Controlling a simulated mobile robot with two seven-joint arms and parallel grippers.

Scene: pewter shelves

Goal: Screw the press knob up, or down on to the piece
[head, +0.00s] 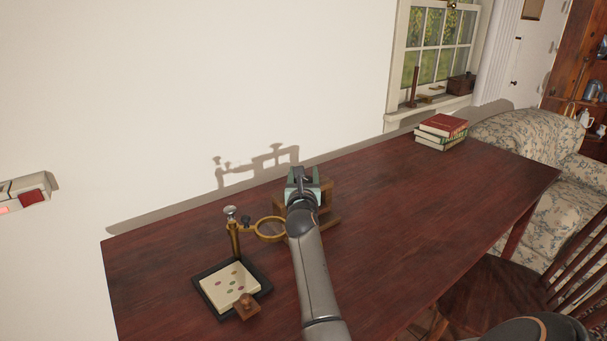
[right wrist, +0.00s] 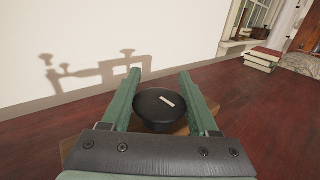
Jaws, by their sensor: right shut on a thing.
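The press (head: 328,205) is a wooden frame on the dark red table, mostly hidden behind my right arm and gripper. My right gripper (head: 302,178) is over its top. In the right wrist view, the press knob (right wrist: 152,103) is a round black disc with a short white mark. It sits between the green fingers of my right gripper (right wrist: 160,74), which is shut on it. A bit of the wooden press (right wrist: 180,128) shows below the knob. The piece in the press is hidden. My left gripper is not in view.
A brass stand with a ring (head: 270,229) is left of the press. A black-edged tray (head: 207,300) with coloured dots and a small wooden block (head: 245,306) is nearer. Books (head: 441,132) lie at the back right. The table's (head: 430,210) right part is clear.

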